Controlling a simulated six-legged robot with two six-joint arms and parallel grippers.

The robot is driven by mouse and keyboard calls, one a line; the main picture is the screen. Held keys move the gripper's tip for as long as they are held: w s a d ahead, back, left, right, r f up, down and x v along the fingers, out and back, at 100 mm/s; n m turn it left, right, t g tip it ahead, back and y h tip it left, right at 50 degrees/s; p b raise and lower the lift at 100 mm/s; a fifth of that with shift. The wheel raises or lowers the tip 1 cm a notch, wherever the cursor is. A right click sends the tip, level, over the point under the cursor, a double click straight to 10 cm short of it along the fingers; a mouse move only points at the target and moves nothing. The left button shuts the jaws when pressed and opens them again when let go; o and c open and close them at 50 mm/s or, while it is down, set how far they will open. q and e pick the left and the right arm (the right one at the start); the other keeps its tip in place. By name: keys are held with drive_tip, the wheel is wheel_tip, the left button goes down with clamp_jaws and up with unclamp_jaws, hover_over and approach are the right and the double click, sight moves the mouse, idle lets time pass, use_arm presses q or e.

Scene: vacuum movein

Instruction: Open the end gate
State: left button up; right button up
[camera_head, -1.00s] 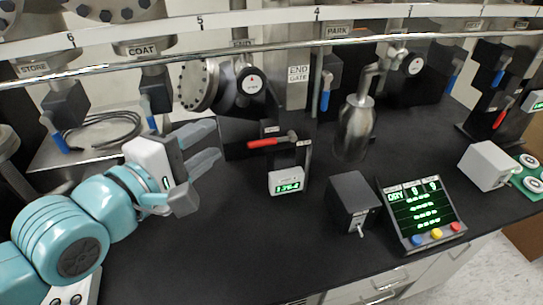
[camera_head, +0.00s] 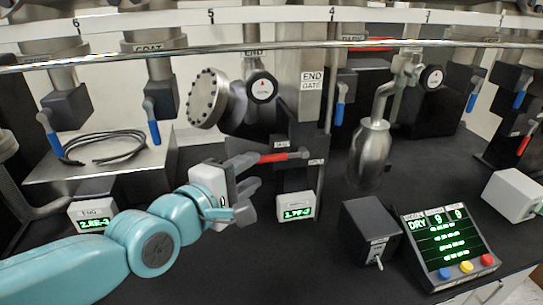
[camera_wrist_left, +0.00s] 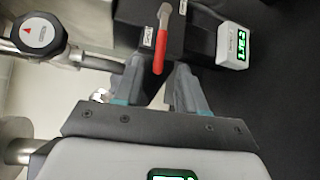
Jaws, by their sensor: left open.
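The end gate is a dark valve block (camera_head: 302,130) below a sign reading END GATE (camera_head: 312,80). Its red-handled lever (camera_head: 273,157) sticks out to the left from the front of the block. My left gripper (camera_head: 250,173) is open at the left end of this lever. In the left wrist view, the red handle (camera_wrist_left: 160,50) reaches down with its tip at the gap between the open fingers (camera_wrist_left: 160,78). I cannot tell whether a finger touches it. My right gripper is in neither view.
A small green-lit readout (camera_head: 296,205) stands below the lever. A round flanged port (camera_head: 208,98) and a dial (camera_head: 262,87) are up to the left. A steel flask (camera_head: 370,155), a dark switch box (camera_head: 369,231) and a control panel (camera_head: 446,243) are to the right.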

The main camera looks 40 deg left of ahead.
sight(268, 160)
use_arm(q)
drive_tip(key=w, duration=0.5)
drive_tip(key=w+f+p, duration=0.1)
drive_tip(key=w, duration=0.1)
drive_tip(key=shift+w+a, duration=0.25)
drive_tip(key=shift+w, duration=0.15)
clamp_jaws()
